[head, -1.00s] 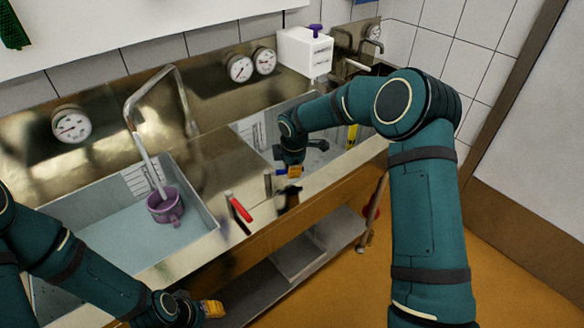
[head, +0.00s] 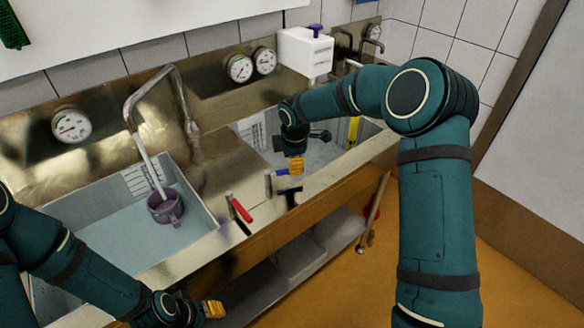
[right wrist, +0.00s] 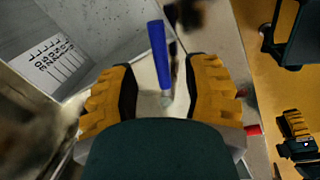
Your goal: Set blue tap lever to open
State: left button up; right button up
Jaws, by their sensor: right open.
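The blue tap lever (head: 282,172) is at the front rim of the right sink. It also shows in the right wrist view as a blue rod (right wrist: 158,55) running away from a pale round pivot. My right gripper (head: 296,166) points down at the lever. In the right wrist view its open yellow fingers (right wrist: 160,80) are on both sides of the lever, with gaps between; contact is not visible. My left gripper (head: 213,308) is low in front of the counter, far from the lever; its jaw opening is unclear.
A red lever (head: 240,208) is on the rim to the left. The left basin (head: 105,235) holds a purple jug (head: 165,207) under a bent metal pipe. A white box (head: 305,52) and gauges are at the back wall. A shelf (head: 300,255) lies below the counter.

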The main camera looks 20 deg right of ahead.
notch_tip(320, 180, up, 8)
jog(key=s, duration=0.1)
jog(key=shift+s, duration=0.3)
jog(key=shift+f, duration=0.15)
